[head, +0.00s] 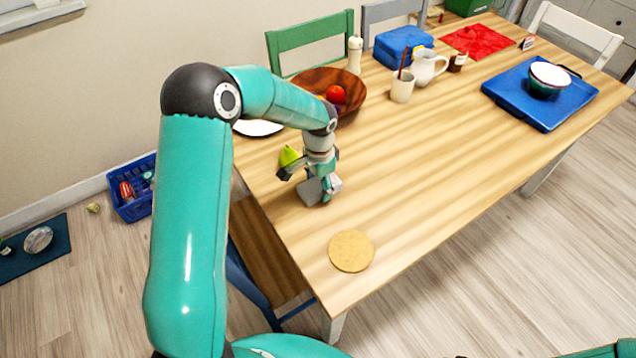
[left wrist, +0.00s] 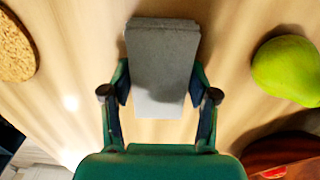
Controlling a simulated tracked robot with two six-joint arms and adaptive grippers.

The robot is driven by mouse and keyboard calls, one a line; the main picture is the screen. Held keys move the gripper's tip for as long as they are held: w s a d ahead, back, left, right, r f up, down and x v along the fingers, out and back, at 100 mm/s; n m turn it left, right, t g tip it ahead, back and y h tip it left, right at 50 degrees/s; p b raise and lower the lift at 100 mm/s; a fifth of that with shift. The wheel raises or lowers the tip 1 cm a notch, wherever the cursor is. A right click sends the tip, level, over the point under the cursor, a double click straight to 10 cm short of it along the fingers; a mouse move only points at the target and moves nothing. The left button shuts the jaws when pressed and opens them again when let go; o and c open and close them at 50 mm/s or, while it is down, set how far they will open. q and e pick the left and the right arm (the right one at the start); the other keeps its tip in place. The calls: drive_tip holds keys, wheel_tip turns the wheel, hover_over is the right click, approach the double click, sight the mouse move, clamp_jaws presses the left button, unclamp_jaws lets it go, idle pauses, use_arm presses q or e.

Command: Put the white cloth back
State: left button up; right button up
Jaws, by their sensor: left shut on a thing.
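The white cloth (head: 311,191) looks like a flat, folded, block-like piece, grey in shade and paler at its near end. It shows between the fingers in the left wrist view (left wrist: 162,55). My left gripper (head: 322,187) is shut on it over the near left end of the wooden table (head: 420,150); the fingers also show in the wrist view (left wrist: 160,88). Whether the cloth touches the tabletop I cannot tell. My right gripper is not in view.
A green pear (head: 289,157) lies close behind my left gripper. A wooden bowl (head: 312,82) and a white plate (head: 258,127) stand beyond. A round cork mat (head: 351,251) lies at the front corner. The table's middle is clear.

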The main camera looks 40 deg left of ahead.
sight(319, 184)
use_arm(q)
drive_tip(key=o, duration=0.7)
drive_tip(key=shift+f, duration=0.15)
drive_tip(key=shift+c, duration=0.2)
drive_tip(key=o, duration=0.4)
drive_tip(key=shift+o, duration=0.2)
wheel_tip(319, 184, up, 12)
drive_tip(key=shift+r, duration=0.2)
